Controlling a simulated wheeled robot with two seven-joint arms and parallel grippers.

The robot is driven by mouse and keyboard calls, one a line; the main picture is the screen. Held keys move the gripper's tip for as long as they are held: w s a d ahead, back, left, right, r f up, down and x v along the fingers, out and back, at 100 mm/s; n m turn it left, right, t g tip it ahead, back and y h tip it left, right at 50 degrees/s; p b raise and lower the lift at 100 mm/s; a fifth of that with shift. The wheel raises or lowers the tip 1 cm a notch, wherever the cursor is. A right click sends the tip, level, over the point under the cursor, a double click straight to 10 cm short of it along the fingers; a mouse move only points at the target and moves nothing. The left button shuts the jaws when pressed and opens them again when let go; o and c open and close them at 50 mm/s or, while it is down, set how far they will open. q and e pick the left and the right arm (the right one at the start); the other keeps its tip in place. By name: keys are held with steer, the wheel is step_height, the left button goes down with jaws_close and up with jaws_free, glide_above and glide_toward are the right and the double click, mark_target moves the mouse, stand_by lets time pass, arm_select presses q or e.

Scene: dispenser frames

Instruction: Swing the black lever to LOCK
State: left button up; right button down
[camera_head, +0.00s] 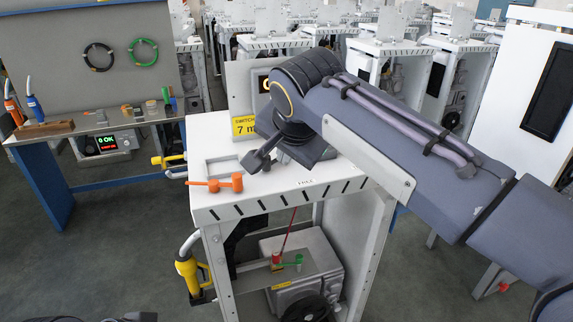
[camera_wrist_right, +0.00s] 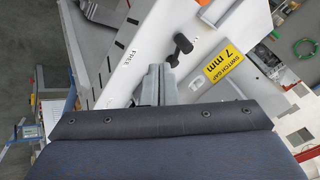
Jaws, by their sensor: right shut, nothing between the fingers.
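The black lever (camera_head: 256,160) is on the white dispenser top, its end pointing to the lower left. It also shows in the right wrist view (camera_wrist_right: 182,44), between the FREE mark (camera_wrist_right: 125,57) and the yellow switch gap label (camera_wrist_right: 219,64). My right gripper (camera_wrist_right: 157,72) is shut and empty, its fingertips close beside the lever's base. I cannot tell whether they touch it. In the head view my right wrist and forearm hide most of the fingers and part of the lever's mount. No LOCK mark is readable. My left gripper is not seen.
An orange lever-shaped part (camera_head: 215,184) lies at the left front edge of the dispenser top (camera_head: 260,200). A yellow nozzle (camera_head: 187,268) hangs at the left side. A workbench (camera_head: 100,128) stands at the left, and several similar dispensers stand behind.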

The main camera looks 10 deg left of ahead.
steer(key=shift+v, duration=1)
steer(key=shift+a, duration=0.1)
steer(key=s+d+f+n+g+y, duration=0.1)
steer(key=s+d+f, duration=0.25)
steer(key=d, duration=0.65)
steer(key=s+d+f+n+g, duration=0.15)
steer(key=d+f, duration=0.35)
steer(key=d, duration=0.5)
steer(key=s+d+f, duration=0.3)
steer(key=s+f, duration=0.4)
steer(key=s, duration=0.2)
steer(key=s+d+f+n+t, duration=0.1)
steer(key=s+d+f, duration=0.2)
steer(key=s+f, duration=0.4)
steer(key=s, duration=0.3)
steer(key=shift+f+y, duration=0.25)
steer(key=shift+y, duration=0.05)
steer(key=shift+w+d, duration=0.1)
